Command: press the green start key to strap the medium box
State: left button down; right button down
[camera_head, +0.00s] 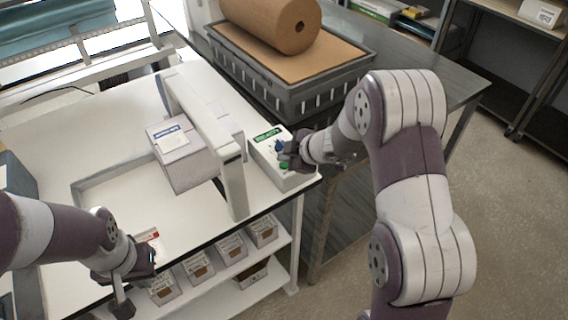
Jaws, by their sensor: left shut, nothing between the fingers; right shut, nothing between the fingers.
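The medium box (181,156) is whitish with a label on top. It sits on the white table, partly under the white strapping arch (205,130). The control box (263,152) stands right of the arch, with a green label on top. The green start key (284,165) shows near its front end, partly beside my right gripper. My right gripper (286,158) is shut and empty, over the control box close to the keys; I cannot tell whether it touches one. My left gripper (127,300) is shut and empty, at the table's front edge at the lower left.
A grey crate (290,98) with a large brown paper roll (272,22) stands on the dark table behind. Several small boxes (231,247) sit on the shelf below the white table (110,140). The table's left middle is clear.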

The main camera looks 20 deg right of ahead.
aim_at(286, 166)
jog(key=shift+f+b, duration=0.3)
jog(key=shift+f, duration=0.25)
dwell(0.6)
jog(key=shift+r, duration=0.15)
jog(key=shift+r+p, duration=0.75)
jog(key=shift+p, duration=0.3)
notch_tip(286, 166, up, 5)
jog(key=p, duration=0.5)
jog(key=shift+r+p, duration=0.1)
jog(key=shift+p, duration=0.2)
